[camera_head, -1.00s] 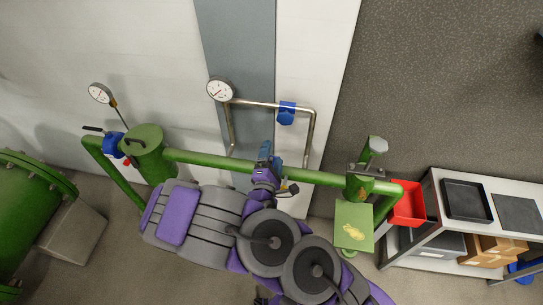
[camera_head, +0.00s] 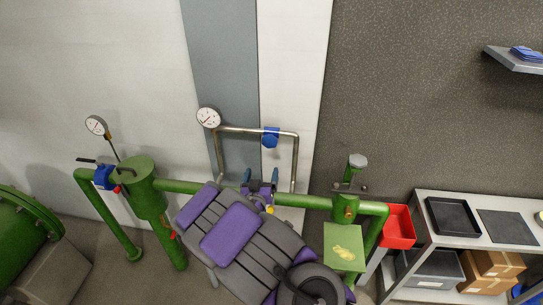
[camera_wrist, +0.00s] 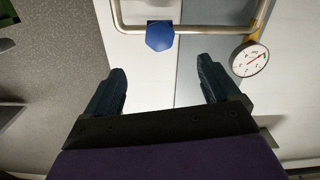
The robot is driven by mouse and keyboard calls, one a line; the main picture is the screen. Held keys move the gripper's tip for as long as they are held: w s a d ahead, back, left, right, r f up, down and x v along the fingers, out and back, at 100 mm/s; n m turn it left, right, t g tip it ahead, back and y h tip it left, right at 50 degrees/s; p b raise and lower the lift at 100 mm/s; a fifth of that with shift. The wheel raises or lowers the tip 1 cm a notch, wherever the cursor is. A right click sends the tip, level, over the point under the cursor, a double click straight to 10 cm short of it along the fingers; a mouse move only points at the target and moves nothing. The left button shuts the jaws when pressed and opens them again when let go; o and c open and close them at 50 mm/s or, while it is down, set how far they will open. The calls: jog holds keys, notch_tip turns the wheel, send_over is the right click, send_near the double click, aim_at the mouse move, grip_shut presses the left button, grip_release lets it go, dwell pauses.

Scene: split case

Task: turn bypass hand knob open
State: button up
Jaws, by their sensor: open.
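The bypass hand knob (camera_head: 270,137) is a blue knob on the thin steel bypass pipe (camera_head: 238,129), in front of the white wall panel. In the wrist view the knob (camera_wrist: 159,36) shows as a blue hexagonal shape at top centre, on the steel pipe (camera_wrist: 205,29). My gripper (camera_head: 261,176) is below the knob in the head view, its two dark blue fingers spread and pointing up. In the wrist view my gripper (camera_wrist: 161,75) is open and empty, and the knob lies beyond the gap between the fingertips, not touched.
A dial gauge (camera_head: 208,118) sits at the pipe's left corner. The green main pipe (camera_head: 178,186) runs below the bypass. A blue-handled valve (camera_head: 104,177) is at left. At right are a green box (camera_head: 342,245), a red bin (camera_head: 397,227) and a shelf table (camera_head: 427,222).

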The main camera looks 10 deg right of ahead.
aim_at(269, 144)
jog(key=shift+m, duration=0.6)
jog(key=x, duration=1.7)
jog(key=shift+w+r+b, duration=0.1)
jog(key=shift+w+b, duration=0.25)
jog(key=shift+b, duration=0.05)
jog(key=shift+c, duration=0.2)
jog(key=shift+d, duration=0.1)
jog(key=c, duration=0.9)
